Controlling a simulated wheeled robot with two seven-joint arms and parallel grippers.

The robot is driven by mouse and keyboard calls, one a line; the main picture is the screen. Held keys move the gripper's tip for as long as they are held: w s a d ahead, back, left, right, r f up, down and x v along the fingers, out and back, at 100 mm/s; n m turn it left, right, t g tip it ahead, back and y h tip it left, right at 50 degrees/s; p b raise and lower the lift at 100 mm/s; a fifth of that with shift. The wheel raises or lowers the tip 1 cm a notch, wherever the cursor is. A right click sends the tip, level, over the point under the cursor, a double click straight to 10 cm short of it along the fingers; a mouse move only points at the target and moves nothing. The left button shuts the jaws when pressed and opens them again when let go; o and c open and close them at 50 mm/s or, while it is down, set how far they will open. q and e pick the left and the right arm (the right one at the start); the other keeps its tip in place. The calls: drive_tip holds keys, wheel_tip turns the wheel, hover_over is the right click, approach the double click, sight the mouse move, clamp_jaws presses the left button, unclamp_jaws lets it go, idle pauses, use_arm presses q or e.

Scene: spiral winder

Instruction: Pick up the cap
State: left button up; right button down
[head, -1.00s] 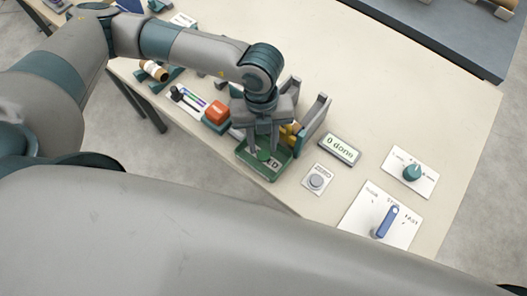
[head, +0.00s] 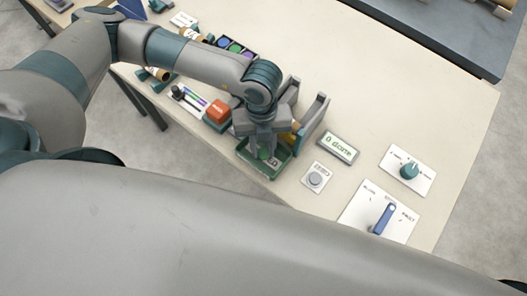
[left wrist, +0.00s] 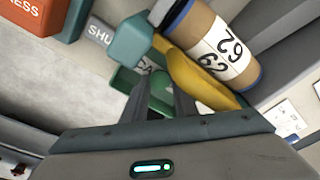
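The cap (left wrist: 160,88) is a green round piece in the green tray (head: 247,161) at the table's front edge. In the head view it is partly hidden by my gripper. My left gripper (head: 263,148) points down into the tray from above. In the left wrist view its two dark fingers (left wrist: 161,98) stand apart, with the cap showing between and beyond them. A gap seems to remain beside the cap, so the gripper looks open. My right gripper is out of view.
The wrist view shows a brown labelled tube (left wrist: 213,42) and a yellow part (left wrist: 195,78) close by. A red block (head: 217,111) is left; a display (head: 338,148), button (head: 315,179) and blue lever (head: 383,219) are right.

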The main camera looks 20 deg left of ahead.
sight(263, 153)
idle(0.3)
use_arm(q)
drive_tip(key=shift+r+b, duration=0.55)
drive_tip(key=shift+r, duration=0.3)
wheel_tip(263, 153, up, 2)
drive_tip(key=shift+s+r+b, duration=0.15)
drive_tip(key=shift+r+b, duration=0.05)
drive_tip(key=shift+b, duration=0.35)
drive_tip(key=s+r, duration=0.1)
drive_tip(key=s+b, duration=0.1)
drive_tip(key=s, duration=0.1)
drive_tip(key=s+r, duration=0.1)
drive_tip(key=shift+s+a+r, duration=0.25)
drive_tip(key=shift+s+r, duration=0.05)
drive_tip(key=s+r+p, duration=0.4)
drive_tip(key=s+p, duration=0.2)
drive_tip(key=p, duration=0.5)
drive_tip(key=shift+s+a+r, duration=0.15)
drive_tip(key=shift+s+a, duration=0.2)
drive_tip(key=shift+a, duration=0.05)
